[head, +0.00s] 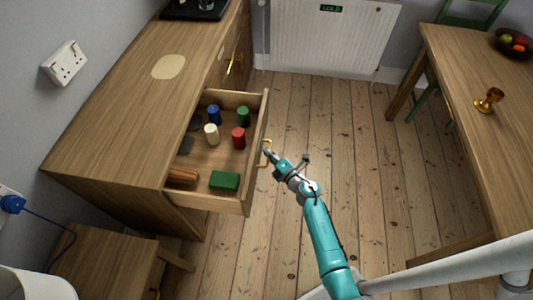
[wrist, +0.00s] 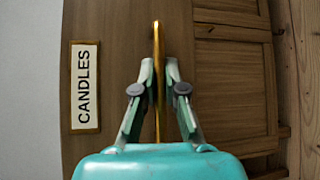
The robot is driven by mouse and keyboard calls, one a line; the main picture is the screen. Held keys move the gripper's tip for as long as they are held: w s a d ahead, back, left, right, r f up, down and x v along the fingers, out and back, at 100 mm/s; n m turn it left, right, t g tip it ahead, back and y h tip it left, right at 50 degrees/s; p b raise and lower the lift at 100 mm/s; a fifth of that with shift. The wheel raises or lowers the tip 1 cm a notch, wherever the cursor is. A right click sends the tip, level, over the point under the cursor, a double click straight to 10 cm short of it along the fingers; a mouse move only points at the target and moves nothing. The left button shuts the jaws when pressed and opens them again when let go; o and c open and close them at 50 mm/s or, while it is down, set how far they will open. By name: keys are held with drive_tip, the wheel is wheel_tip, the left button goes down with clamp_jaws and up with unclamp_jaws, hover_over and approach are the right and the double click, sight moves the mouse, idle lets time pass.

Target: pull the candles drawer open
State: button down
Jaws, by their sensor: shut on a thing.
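The candles drawer (head: 258,130) stands pulled well out of the wooden sideboard, its inside in plain view. Blue, green, cream and red candles stand in it, with a green block (head: 224,181) lying near its near side. In the wrist view the drawer front (wrist: 120,60) carries a label (wrist: 84,87) reading CANDLES. A brass bar handle (wrist: 157,35) runs between my fingertips, and it also shows in the head view (head: 266,160). My gripper (wrist: 159,72) is shut on this handle; it is at the drawer's front in the head view (head: 269,154).
The sideboard top (head: 130,110) holds a dark tray (head: 196,8) at the back. A table (head: 480,100) with a brass goblet (head: 489,100) and fruit bowl (head: 515,43) stands right. A low wooden stool (head: 105,262) is at lower left. Bare floorboards (head: 320,120) lie between sideboard and table.

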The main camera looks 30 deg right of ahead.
drive_tip(key=c, duration=1.2)
unclamp_jaws()
drive_tip(key=shift+s, duration=0.1)
drive_tip(key=s, duration=0.4)
drive_tip(key=s+d+r, duration=0.1)
drive_tip(key=s, duration=0.6)
drive_tip(key=shift+s+d+r, duration=0.3)
drive_tip(key=s+a+r+m, duration=0.3)
drive_tip(key=s+r+m, duration=0.4)
drive_tip(key=s, duration=0.4)
drive_tip(key=s+a+r+m+g+h, duration=0.1)
drive_tip(key=s+a+r+m, duration=0.3)
drive_tip(key=s+r+m, duration=0.3)
drive_tip(key=s+a+r+m+h, duration=0.1)
drive_tip(key=s+a+r+m, duration=0.2)
drive_tip(key=s, duration=1.4)
drive_tip(key=shift+a+r+m, duration=0.2)
drive_tip(key=shift+r+m, duration=0.85)
drive_tip(key=shift+a+r+m, duration=0.15)
drive_tip(key=shift+r+m, duration=0.85)
drive_tip(key=shift+m, duration=0.05)
